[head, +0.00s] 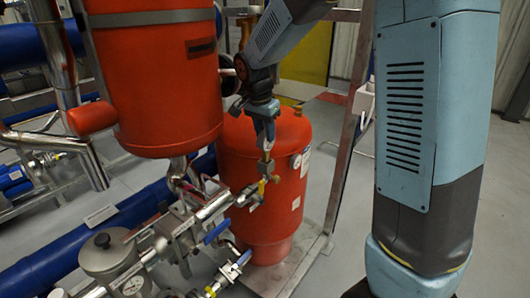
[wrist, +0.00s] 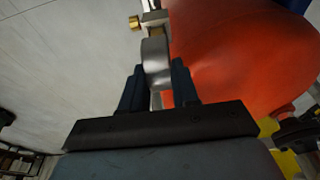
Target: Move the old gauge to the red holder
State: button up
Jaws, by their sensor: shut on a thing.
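My gripper (head: 266,138) points down in front of the red tank in the head view. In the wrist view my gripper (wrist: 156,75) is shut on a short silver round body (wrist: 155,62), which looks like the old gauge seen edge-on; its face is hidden. A metal block (wrist: 155,17) and a brass end (wrist: 136,22) lie just beyond it. I cannot tell whether the gauge is still joined to this fitting. Another gauge (head: 132,286) with a white dial sits on the pipework at lower left. I cannot make out a red holder.
The lower red tank (head: 262,215) stands close behind my gripper. A larger red tank (head: 155,75) hangs at left. A metal frame post (head: 350,150) rises at right.

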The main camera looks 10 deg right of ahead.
jog(key=shift+r, duration=1.55)
jog(key=shift+s, duration=0.1)
